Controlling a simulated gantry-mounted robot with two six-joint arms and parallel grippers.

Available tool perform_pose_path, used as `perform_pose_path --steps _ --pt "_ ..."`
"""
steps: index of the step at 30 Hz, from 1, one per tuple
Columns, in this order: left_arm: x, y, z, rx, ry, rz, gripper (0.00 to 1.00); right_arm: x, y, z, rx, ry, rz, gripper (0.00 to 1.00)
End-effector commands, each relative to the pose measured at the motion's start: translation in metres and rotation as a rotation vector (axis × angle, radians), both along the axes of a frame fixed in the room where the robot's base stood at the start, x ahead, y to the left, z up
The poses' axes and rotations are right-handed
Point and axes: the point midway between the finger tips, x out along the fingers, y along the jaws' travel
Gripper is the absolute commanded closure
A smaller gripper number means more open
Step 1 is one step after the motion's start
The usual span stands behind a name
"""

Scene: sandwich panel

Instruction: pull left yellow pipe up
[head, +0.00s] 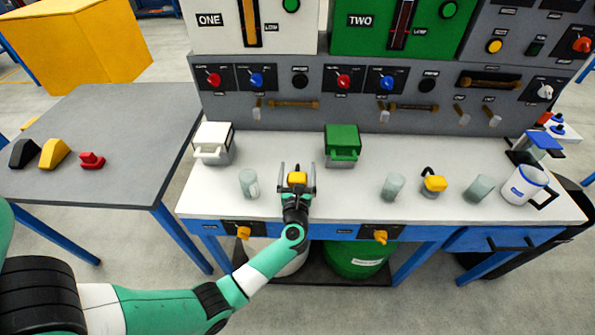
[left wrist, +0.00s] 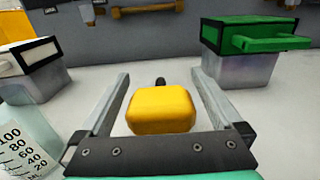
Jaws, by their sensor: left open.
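A yellow block-shaped piece (head: 297,179), with a small black stub behind it, stands near the front of the white bench, left of the bench's middle. It also shows in the left wrist view (left wrist: 161,110). My left gripper (head: 297,172) is open, with one finger on each side of this yellow piece. In the left wrist view, gaps show between the piece and both fingers. What lies under the piece is hidden. A similar yellow-topped piece with a bent black part (head: 434,184) stands further right. My right gripper is not in view.
A white-lidded box (head: 214,148) and a green-lidded box (head: 342,150) stand behind the gripper. Grey cups (head: 249,183) (head: 392,187) are on either side. A white jug (head: 523,187) is at the right. Brass bars (head: 293,104) cross the grey panel behind.

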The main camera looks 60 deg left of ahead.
Motion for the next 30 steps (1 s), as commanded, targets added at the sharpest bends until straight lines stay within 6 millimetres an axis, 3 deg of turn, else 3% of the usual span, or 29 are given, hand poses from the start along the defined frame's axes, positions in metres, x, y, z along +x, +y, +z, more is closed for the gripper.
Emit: perform_pose_path --steps 2,19,26,30 --pt "0.000 0.000 0.000 0.000 0.000 0.000 0.00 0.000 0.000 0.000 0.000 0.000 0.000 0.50" --pt "0.000 -0.001 0.000 0.000 0.000 0.000 1.00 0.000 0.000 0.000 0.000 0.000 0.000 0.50" --pt "0.000 -0.001 0.002 0.001 0.000 0.000 1.00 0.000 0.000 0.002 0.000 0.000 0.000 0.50" --pt "0.000 0.000 0.020 0.002 -0.001 0.000 1.00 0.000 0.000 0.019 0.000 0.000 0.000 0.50"
